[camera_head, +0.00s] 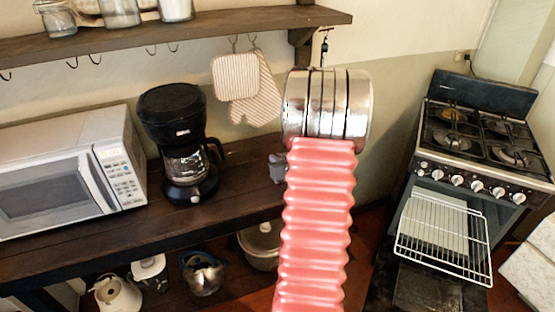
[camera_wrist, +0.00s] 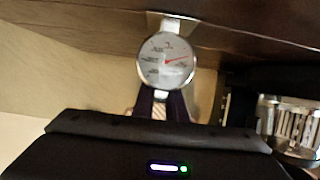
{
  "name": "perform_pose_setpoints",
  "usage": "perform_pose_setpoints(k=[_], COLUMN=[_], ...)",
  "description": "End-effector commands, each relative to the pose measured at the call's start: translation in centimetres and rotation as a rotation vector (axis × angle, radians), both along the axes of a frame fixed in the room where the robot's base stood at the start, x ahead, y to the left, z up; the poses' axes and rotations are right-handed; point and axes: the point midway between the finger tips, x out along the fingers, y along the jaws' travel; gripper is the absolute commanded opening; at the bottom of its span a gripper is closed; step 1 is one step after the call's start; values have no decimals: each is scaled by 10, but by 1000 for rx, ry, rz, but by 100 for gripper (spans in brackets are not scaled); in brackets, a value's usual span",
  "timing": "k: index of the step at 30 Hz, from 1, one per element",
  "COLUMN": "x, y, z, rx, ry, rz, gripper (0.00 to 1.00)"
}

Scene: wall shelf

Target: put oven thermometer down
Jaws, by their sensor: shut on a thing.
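The oven thermometer (camera_wrist: 167,60) has a round white dial with a red needle and a metal rim and foot. In the wrist view it is between the fingers of my gripper (camera_wrist: 163,103), which is shut on it. That view appears upside down, with the foot at the top against the dark wood of the counter. I cannot tell whether the foot touches the wood. In the head view my arm hides most of the gripper and the thermometer. A small grey part shows beside the arm, over the counter (camera_head: 235,185).
The coffee maker (camera_head: 182,140) stands on the counter left of my arm, its carafe (camera_wrist: 290,122) close by in the wrist view. A microwave (camera_head: 70,175) is farther left. Mitts (camera_head: 236,77) hang under the wall shelf (camera_head: 200,32). A stove (camera_head: 475,140) with its rack out stands right.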

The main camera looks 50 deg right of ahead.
Motion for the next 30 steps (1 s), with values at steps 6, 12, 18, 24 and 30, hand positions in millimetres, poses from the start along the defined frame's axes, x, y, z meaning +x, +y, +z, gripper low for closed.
perform_pose_setpoints(k=[6, 12, 18, 24, 30], x=[0, 0, 0, 0, -10], y=[0, 0, 0, 0, 5], z=[-1, -1, -1, 0, 6], rx=[0, 0, 0, -1, -2], ry=[0, 0, 0, 0, 0], rz=[0, 0, 0, 0, -1], gripper=[0, 24, 31, 31, 31])
